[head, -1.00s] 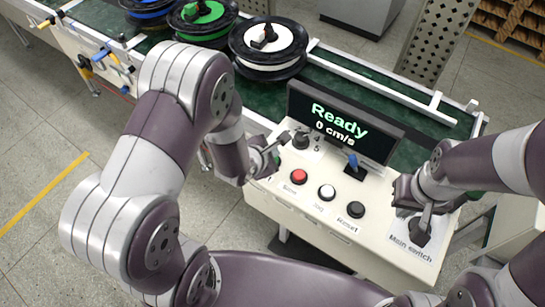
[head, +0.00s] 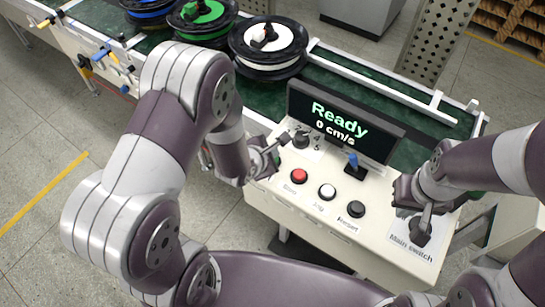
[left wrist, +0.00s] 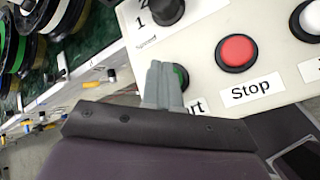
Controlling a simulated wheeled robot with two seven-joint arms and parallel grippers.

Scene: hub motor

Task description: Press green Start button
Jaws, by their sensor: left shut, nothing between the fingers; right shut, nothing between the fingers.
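The green Start button (left wrist: 182,77) is mostly hidden behind my left gripper's fingers in the left wrist view; only a green sliver of it and the label's last letters show. My left gripper (left wrist: 160,72) is shut and empty, its grey fingertips over or right beside the button. I cannot tell whether they touch it. In the head view my left gripper (head: 276,150) is at the panel's left end and largely covers the button. My right gripper (head: 428,208) is shut and empty, close to the black main switch (head: 419,232).
The control panel (head: 310,208) also carries a red Stop button (head: 299,176), a white Jog button (head: 327,192), a black Reset button (head: 356,209), a black selector knob (head: 300,140) and a blue switch (head: 353,161). The display (head: 340,120) reads "Ready 0 cm/s". Spools (head: 268,45) stand on the green conveyor.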

